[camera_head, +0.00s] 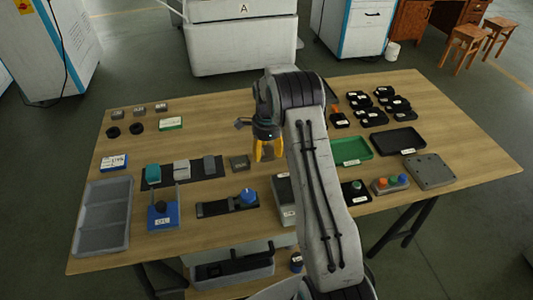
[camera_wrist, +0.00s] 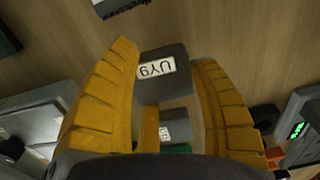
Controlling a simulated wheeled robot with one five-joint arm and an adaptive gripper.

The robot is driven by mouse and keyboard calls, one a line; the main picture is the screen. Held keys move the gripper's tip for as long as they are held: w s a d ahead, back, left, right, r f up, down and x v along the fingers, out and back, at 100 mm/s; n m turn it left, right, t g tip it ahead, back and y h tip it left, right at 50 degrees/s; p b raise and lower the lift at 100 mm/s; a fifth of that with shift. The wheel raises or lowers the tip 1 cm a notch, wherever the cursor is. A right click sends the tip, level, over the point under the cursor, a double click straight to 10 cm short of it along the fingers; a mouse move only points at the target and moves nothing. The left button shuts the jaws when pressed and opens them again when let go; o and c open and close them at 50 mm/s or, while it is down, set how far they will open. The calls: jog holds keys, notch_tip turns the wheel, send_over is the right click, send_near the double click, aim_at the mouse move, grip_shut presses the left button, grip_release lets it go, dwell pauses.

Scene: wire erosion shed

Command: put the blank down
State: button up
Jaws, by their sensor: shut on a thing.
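My gripper (camera_head: 267,157) has yellow fingers and is over the middle of the wooden table. In the wrist view my gripper (camera_wrist: 168,65) is shut on a dark grey block, the blank (camera_wrist: 165,88), which has a white label with upside-down lettering. The blank sits between the two fingers near their tips. In the head view the fingers and arm largely hide it, and I cannot tell how high it is above the table.
A black mat (camera_head: 222,166) with several blocks lies to the left. A divided grey tray (camera_head: 103,217) is at far left. A green tray (camera_head: 352,151), a black tray (camera_head: 399,140) and a button box (camera_head: 390,186) are to the right. Bare wood lies behind the gripper.

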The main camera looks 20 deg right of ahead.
jog(key=shift+f, duration=0.65)
jog(key=shift+f, duration=0.1)
jog(key=o, duration=1.2)
